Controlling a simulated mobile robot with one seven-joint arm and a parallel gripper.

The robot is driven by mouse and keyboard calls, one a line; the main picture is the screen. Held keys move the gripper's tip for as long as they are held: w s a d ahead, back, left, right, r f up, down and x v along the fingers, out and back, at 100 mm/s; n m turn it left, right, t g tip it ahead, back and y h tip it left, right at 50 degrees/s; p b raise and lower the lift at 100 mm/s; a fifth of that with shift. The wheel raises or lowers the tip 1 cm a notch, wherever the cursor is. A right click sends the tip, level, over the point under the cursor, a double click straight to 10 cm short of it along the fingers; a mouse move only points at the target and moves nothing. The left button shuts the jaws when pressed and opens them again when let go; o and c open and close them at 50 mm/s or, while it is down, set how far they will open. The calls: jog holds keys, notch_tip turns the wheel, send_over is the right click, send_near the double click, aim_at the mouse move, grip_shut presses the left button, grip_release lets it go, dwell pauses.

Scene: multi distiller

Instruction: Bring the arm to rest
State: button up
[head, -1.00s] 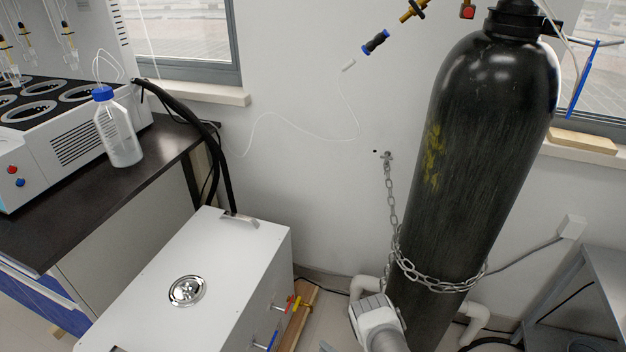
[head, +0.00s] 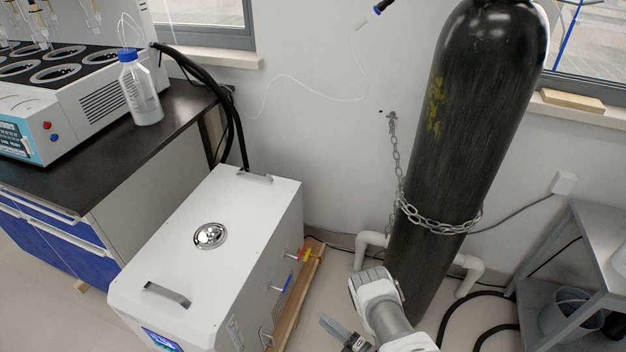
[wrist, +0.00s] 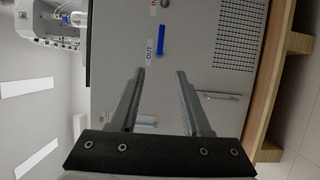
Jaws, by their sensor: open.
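My gripper (wrist: 161,72) is open and empty in the wrist view, its two grey fingers apart. They point toward the grey side panel (wrist: 190,90) of the white chiller box, with a blue valve handle (wrist: 162,40) beyond the fingertips. In the head view my gripper (head: 328,322) shows low in the picture, to the right of the white box (head: 225,270), partly cut off by the bottom edge. My arm (head: 375,295) stands in front of the gas cylinder. Whether anything touches the box cannot be told.
A tall black gas cylinder (head: 470,120), held by a chain (head: 430,222), stands behind my arm. A dark bench (head: 120,170) with a distiller (head: 75,110) and a blue-capped bottle (head: 142,95) is at left. A grey metal stand (head: 590,230) is at right. Some floor shows at the front.

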jog(key=w+d+r+m+t+h, duration=0.1)
jog(key=w+d+r+m+h, duration=0.15)
jog(key=w+r, duration=0.7)
jog(key=w+d+r+m+h, duration=0.1)
jog(key=w+r+m+h, duration=0.4)
jog(key=w, duration=0.8)
jog(key=w+d+r+m+h, duration=0.2)
jog(key=d+r+m, duration=0.1)
jog(key=r, duration=0.8)
jog(key=w+d+r+m+h, duration=0.2)
jog(key=d+r, duration=0.1)
jog(key=r, duration=0.8)
jog(key=s+d+r+m+g+h, duration=0.15)
jog(key=s+r+m, duration=0.25)
jog(key=s+r, duration=0.4)
jog(key=s+d+r+m+g+h, duration=0.15)
jog(key=s+r+m, duration=0.35)
jog(key=r, duration=0.5)
jog(key=s+a+r+m+g, duration=0.1)
jog(key=s+m, duration=0.1)
jog(key=s, duration=0.8)
jog(key=s+a+r+m+g+y, duration=0.1)
jog(key=s+m+g, duration=0.1)
jog(key=s, duration=0.7)
jog(key=s+a+r+m+g, duration=0.1)
jog(key=s+r+m, duration=0.1)
jog(key=s, duration=0.8)
notch_tip(320, 180, up, 18)
jog(key=p, duration=1.8)
